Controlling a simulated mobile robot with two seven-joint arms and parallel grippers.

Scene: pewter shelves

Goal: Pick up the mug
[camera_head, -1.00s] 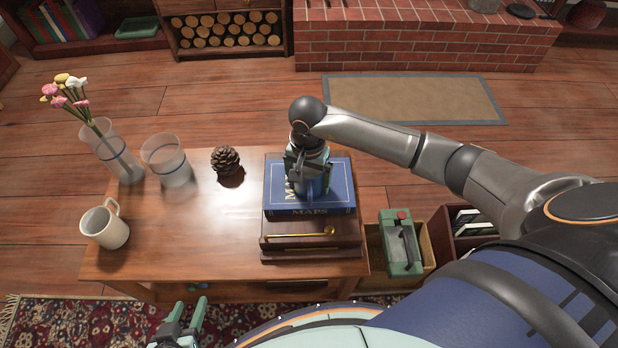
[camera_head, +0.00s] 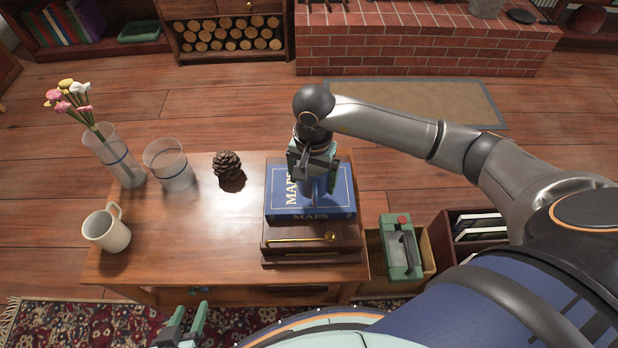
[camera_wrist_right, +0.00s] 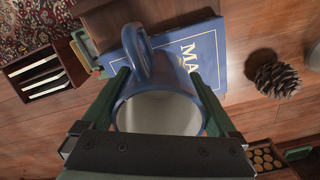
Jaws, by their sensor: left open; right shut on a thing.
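A blue mug (camera_wrist_right: 160,112) with a pale inside is between the fingers of my right gripper (camera_wrist_right: 163,82) in the right wrist view, its handle pointing up in the picture. In the head view my right gripper (camera_head: 315,176) is over the blue book and mostly hides this mug; the gap under it is hard to judge. A cream mug (camera_head: 107,231) stands upright on the left of the wooden table (camera_head: 200,235), with no gripper near it. My left gripper (camera_head: 186,324) is open and empty at the bottom edge, in front of the table.
The blue book (camera_head: 290,205) lies on a wooden box (camera_head: 300,254) with a brass piece. A pinecone (camera_head: 228,165), a glass (camera_head: 169,166) and a flower vase (camera_head: 118,160) stand at the table's back left. A green case (camera_head: 397,258) is right of the table.

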